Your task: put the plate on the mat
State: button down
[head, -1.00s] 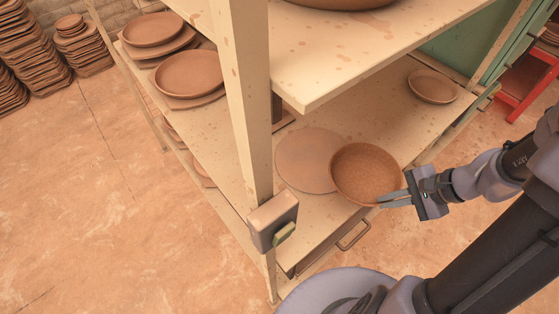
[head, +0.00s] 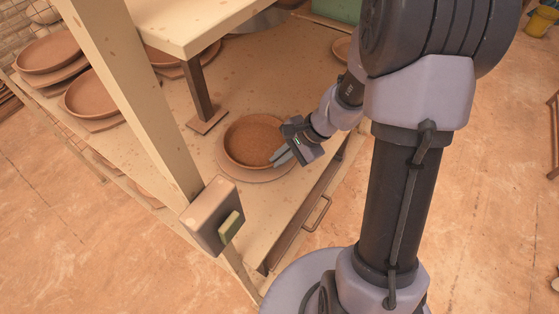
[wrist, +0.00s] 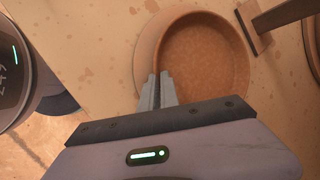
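The plate (head: 252,140), a brown clay dish with a raised rim, is level over the round flat mat (head: 240,175) on the lower shelf. I cannot tell whether it touches the mat. The mat shows along the plate's front edge, and in the wrist view the mat (wrist: 146,42) shows at the plate's left. My gripper (head: 279,157) is at the plate's near right rim. In the wrist view my gripper (wrist: 158,76) has its fingers close together on the rim of the plate (wrist: 205,60), one on each side.
A post (head: 205,95) with a square foot stands just behind the plate. The rack's corner upright (head: 125,90) carries a box (head: 212,215) at left. Other plates (head: 92,95) sit at left. A drawer handle (head: 318,213) is at the front edge.

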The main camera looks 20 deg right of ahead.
jog(key=shift+r, duration=0.15)
jog(key=shift+f, duration=0.2)
jog(key=c, duration=1.6)
grip_release()
jog(key=shift+r, duration=0.15)
jog(key=a+p+v, duration=0.1)
jog(key=p+v, duration=0.4)
jog(key=v, duration=0.7)
jog(key=s+a+r+n+t+h+b, duration=0.1)
jog(key=s+a+r+n+t+h, duration=0.1)
jog(key=s+a+r+n, duration=0.8)
jog(key=shift+s+a+r+t+h, duration=0.3)
jog(key=shift+s+a+r+h, duration=0.45)
jog(key=shift+s+r, duration=1.25)
